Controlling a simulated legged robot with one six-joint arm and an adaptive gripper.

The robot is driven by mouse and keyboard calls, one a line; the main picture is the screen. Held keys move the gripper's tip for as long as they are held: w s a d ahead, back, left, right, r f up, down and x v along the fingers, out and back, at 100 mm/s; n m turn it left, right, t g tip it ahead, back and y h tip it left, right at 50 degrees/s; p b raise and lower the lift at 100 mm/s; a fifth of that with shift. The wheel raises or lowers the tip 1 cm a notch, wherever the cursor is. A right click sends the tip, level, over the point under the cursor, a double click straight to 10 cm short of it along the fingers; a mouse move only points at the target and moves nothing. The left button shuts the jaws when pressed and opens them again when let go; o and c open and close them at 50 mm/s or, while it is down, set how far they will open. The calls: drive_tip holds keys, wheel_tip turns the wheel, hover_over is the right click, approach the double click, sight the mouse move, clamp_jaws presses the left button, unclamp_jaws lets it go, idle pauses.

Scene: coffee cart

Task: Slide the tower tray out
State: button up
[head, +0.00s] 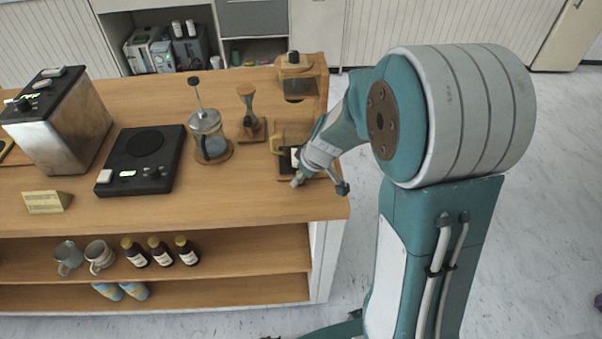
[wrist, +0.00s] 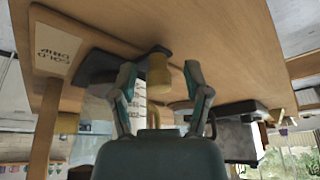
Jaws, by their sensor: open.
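The wooden drip tower (head: 301,72) stands at the right end of the counter. In the wrist view, which looks upside down, the dark tray (wrist: 95,68) lies against the counter, and a short tan upright cylinder (wrist: 159,74), seemingly a knob, stands on a dark tab. My gripper (head: 318,187) is at the tray's right front corner. In the wrist view its open fingers (wrist: 160,88) are on either side of the cylinder, with visible gaps; contact cannot be told.
A small hourglass-shaped stand (head: 249,105), a French press (head: 208,135), a black scale (head: 142,160) and a steel machine (head: 60,120) stand to the left. A lower shelf (head: 240,250) holds mugs and bottles. Open floor lies right of the cart.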

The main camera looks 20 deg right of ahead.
drive_tip(key=shift+w+a, duration=0.1)
drive_tip(key=shift+r, duration=0.5)
drive_tip(key=v, duration=1.1)
drive_tip(key=shift+s, duration=0.2)
drive_tip(key=shift+f, duration=0.1)
drive_tip(key=s+a+r+m+t+h, duration=0.1)
drive_tip(key=s+r+m, duration=0.2)
drive_tip(key=s, duration=0.6)
drive_tip(key=s+a+r+m+t+h, duration=0.1)
drive_tip(key=s+r+m, duration=0.2)
drive_tip(key=s, duration=0.6)
drive_tip(key=shift+s+a+r+m+h, duration=0.2)
drive_tip(key=shift+a+r+m+h, duration=0.15)
drive_tip(key=shift+r, duration=0.25)
